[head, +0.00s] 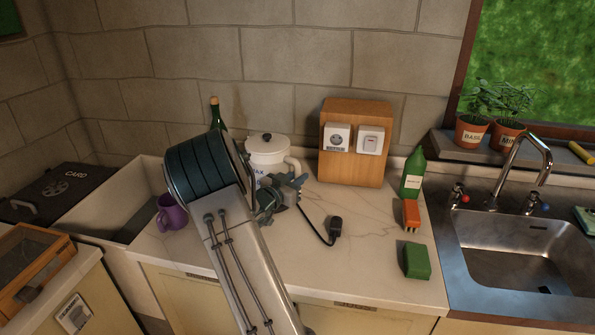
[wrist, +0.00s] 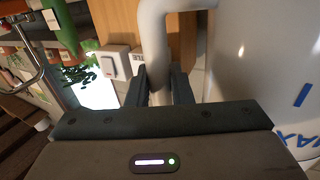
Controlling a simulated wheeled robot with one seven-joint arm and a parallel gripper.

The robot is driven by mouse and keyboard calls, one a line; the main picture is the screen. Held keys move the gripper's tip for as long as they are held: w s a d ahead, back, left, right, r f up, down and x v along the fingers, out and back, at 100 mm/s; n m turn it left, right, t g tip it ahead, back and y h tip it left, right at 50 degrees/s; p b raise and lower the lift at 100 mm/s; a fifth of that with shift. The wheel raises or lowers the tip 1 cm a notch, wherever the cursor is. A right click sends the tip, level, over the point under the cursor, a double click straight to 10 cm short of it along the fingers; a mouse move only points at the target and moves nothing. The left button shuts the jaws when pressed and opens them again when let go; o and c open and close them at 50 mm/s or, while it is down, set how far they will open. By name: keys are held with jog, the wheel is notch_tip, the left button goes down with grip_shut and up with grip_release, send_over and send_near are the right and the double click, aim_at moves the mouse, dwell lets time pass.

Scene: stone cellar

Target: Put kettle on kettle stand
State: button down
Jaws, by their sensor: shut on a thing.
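The white kettle (head: 266,149), with a lid and dark lettering, stands upright at the back of the counter, partly hidden by my arm. In the wrist view, its white body (wrist: 245,50) fills the right side and its curved handle (wrist: 153,35) passes between my fingers. My gripper (wrist: 160,88) is shut on that handle; in the head view, my gripper (head: 291,184) is at the kettle's right side. A black cord with a plug (head: 335,227) runs out from beside my gripper. I cannot make out the kettle stand; my arm and gripper cover part of that area.
A green bottle (head: 412,174), orange brush (head: 411,214) and green sponge (head: 416,261) line the right, before the sink (head: 520,255). A purple mug (head: 172,212) is left. Mid-right counter is mostly clear.

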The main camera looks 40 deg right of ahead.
jog(key=shift+r, duration=0.1)
jog(key=c, duration=1.6)
grip_release()
jog(key=shift+f, duration=0.2)
jog(key=shift+c, duration=0.2)
jog(key=o, duration=0.3)
jog(key=shift+o, duration=0.2)
